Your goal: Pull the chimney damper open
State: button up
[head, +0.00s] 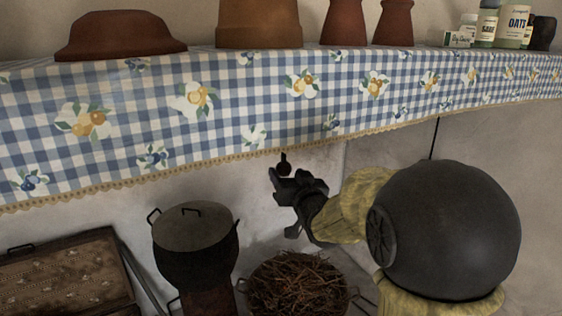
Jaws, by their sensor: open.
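A small dark knob on a short stem (284,164) shows just under the hem of the checked cloth. It looks like the damper pull, but the damper plate itself is hidden. My gripper (280,192) is open, with its dark fingers pointing left, right below the knob in the picture. The upper finger overlaps or nearly meets the knob's lower edge. I cannot tell whether they touch or whether the knob lies between the fingers.
A mantel shelf draped with blue checked cloth (200,110) runs above, bearing terracotta pots (258,22) and jars (514,22). Below stand a lidded black pot (195,255), a basket of twigs (298,285) and a patterned box (65,275). Pale wall is behind.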

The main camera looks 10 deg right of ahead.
jog(key=shift+w+a+p, duration=0.15)
jog(key=shift+w+p, duration=0.35)
jog(key=shift+w, duration=0.85)
jog(key=shift+w+a+p, duration=0.15)
jog(key=shift+w+p, duration=0.35)
jog(key=shift+w, duration=0.85)
grip_shut()
notch_tip(320, 180, down, 8)
jog(key=b, duration=0.9)
jog(key=shift+r, duration=0.15)
jog(key=shift+c, duration=1.5)
grip_release()
jog(key=o, duration=0.3)
